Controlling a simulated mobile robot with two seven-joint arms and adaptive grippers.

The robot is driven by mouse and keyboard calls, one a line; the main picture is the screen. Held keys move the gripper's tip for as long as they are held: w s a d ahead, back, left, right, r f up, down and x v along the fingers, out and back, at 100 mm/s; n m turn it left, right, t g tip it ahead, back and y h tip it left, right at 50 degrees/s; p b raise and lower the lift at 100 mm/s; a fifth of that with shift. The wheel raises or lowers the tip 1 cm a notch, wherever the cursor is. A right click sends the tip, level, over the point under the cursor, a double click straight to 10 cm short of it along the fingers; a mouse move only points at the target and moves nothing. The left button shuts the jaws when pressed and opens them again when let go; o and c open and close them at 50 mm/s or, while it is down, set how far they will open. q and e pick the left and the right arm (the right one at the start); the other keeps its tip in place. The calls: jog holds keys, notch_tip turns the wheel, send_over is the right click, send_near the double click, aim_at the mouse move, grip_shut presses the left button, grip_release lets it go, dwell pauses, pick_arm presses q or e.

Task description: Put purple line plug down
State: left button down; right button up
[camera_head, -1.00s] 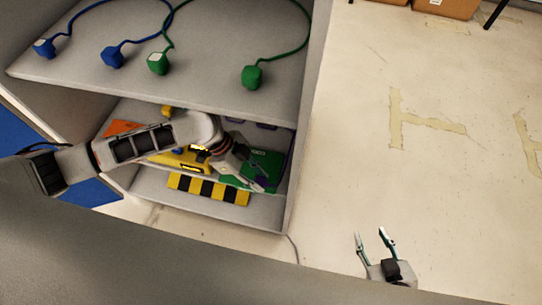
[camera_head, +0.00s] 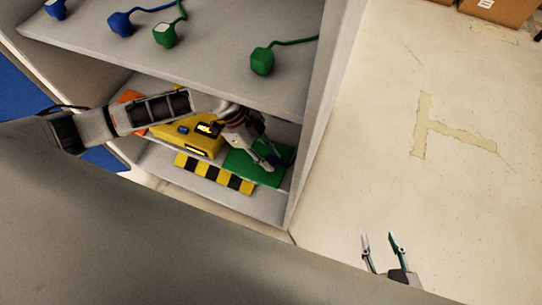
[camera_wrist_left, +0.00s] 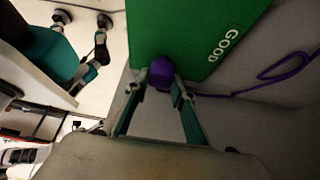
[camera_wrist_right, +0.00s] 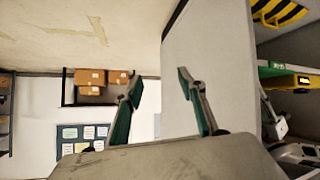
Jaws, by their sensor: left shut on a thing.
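My left gripper (camera_head: 272,163) is inside the lower shelf space at the green board (camera_head: 243,165). In the left wrist view, my left gripper (camera_wrist_left: 163,83) is shut on the purple plug (camera_wrist_left: 161,71), which sits between the fingertips. The plug is at the edge of the green board (camera_wrist_left: 185,30) marked GOOD; whether it touches the board I cannot tell. The purple line (camera_wrist_left: 290,67) runs from near the fingers to the right and makes a loop. My right gripper (camera_head: 380,240) is open and empty, outside the cabinet to the right; its fingers also show apart in the right wrist view (camera_wrist_right: 158,85).
A yellow board (camera_head: 190,135) lies left of the green one, with a black-and-yellow striped strip (camera_head: 215,173) in front. The shelf above (camera_head: 210,65) holds blue plugs (camera_head: 121,24) and green plugs (camera_head: 262,61). The cabinet side wall (camera_head: 325,115) stands right of my left gripper. Open floor (camera_head: 450,200) lies beyond.

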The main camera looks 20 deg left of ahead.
pick_arm(q)
jog(key=shift+f, duration=0.15)
jog(key=c, duration=1.7)
grip_release()
pick_arm(e)
jog(key=shift+s+f, duration=0.3)
jog(key=shift+w+d+r, duration=0.1)
jog(key=shift+w, duration=0.05)
pick_arm(q)
jog(key=shift+r, duration=0.35)
jog(key=shift+w+a+r+p, duration=0.15)
jog(key=shift+a+r+p, duration=0.15)
jog(key=shift+r, duration=0.25)
jog(key=a, duration=1)
jog(key=shift+w+a+f, duration=0.2)
jog(key=shift+w+a, duration=0.05)
jog(key=shift+a, duration=0.7)
pick_arm(e)
jog(key=shift+r, duration=0.2)
jog(key=shift+f, duration=0.2)
